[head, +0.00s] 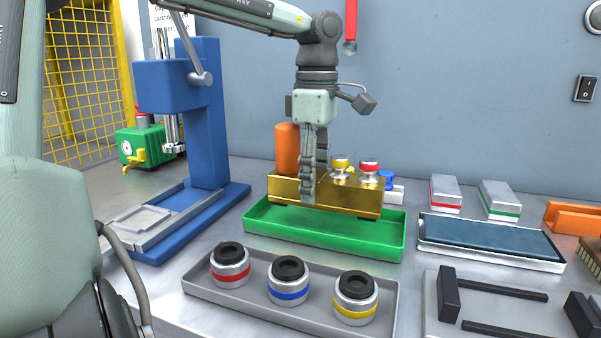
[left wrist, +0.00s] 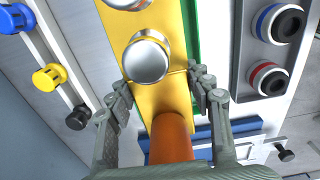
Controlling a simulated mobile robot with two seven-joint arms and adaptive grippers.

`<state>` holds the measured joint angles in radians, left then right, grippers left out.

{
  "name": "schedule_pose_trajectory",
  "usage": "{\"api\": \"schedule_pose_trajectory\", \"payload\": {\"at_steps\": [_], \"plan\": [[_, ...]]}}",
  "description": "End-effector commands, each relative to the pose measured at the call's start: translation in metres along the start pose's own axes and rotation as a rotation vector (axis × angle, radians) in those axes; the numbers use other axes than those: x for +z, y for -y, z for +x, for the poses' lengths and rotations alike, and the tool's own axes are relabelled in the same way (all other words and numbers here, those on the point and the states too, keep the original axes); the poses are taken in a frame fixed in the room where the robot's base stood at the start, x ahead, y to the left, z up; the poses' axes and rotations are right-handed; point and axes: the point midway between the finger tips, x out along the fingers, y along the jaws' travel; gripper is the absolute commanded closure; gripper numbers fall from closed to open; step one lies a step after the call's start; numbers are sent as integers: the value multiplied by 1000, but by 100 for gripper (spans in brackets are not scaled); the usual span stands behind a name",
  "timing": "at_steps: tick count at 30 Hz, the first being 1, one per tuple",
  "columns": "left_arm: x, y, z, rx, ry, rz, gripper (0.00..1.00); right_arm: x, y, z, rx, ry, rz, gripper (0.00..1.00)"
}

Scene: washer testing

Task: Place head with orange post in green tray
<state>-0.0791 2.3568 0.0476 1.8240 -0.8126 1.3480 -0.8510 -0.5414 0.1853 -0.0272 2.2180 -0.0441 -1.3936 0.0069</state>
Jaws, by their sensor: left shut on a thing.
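The head is a brass-coloured block (head: 345,195) with an orange post (head: 287,148) at its left end and knobs with a yellow and a red band on top. My left gripper (head: 308,195) comes down from above and is shut on the block, just right of the post. In the left wrist view the fingers lie on both sides of the block (left wrist: 155,105), near the orange post (left wrist: 171,138). The block is over the green tray (head: 325,240); its underside seems slightly above the tray floor, but contact is hard to tell. My right gripper is not in view.
A blue press (head: 205,110) stands to the left. A grey tray (head: 300,311) with three banded cylinders lies in front of the green tray. A blue-topped pad (head: 490,241) and a grey fixture (head: 440,320) lie to the right. Small blocks (head: 445,192) stand behind.

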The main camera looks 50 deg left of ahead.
Motion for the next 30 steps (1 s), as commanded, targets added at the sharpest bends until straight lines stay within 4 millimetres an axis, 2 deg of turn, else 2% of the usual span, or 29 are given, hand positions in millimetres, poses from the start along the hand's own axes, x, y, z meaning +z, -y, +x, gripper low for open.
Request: {"api": "schedule_pose_trajectory", "payload": {"at_steps": [2,12,26,27,30], "plan": [[2,-2,0,4,1,1,100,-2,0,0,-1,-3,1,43],[2,-2,37,3,1,1,100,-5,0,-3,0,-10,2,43],[2,-2,42,4,2,0,100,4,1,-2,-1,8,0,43],[1,-1,43,0,0,0,45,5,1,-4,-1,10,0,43],[1,-1,43,-1,0,0,33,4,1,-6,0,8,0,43]]}}
